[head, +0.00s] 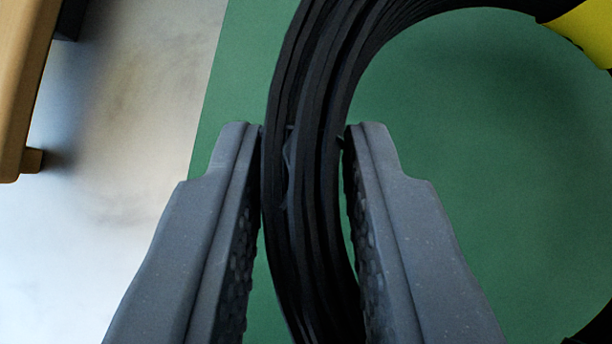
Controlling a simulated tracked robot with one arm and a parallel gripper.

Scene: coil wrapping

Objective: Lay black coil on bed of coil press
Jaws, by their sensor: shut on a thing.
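The black coil (312,75) is a thick ring of several black strands, seen in the head view from the top centre down to the bottom. My gripper (304,135) is shut on the left side of the ring, with one grey finger on its outer side and the other on its inner side. The coil's right part runs out of the picture. A green surface (480,150) lies beneath the coil; I cannot tell whether the coil touches it, or whether this surface is the press bed.
A yellow piece (588,32) meets the coil at the top right. A tan wooden-looking object (22,75) stands at the far left edge. A pale grey floor (140,110) lies between it and the green surface's left edge.

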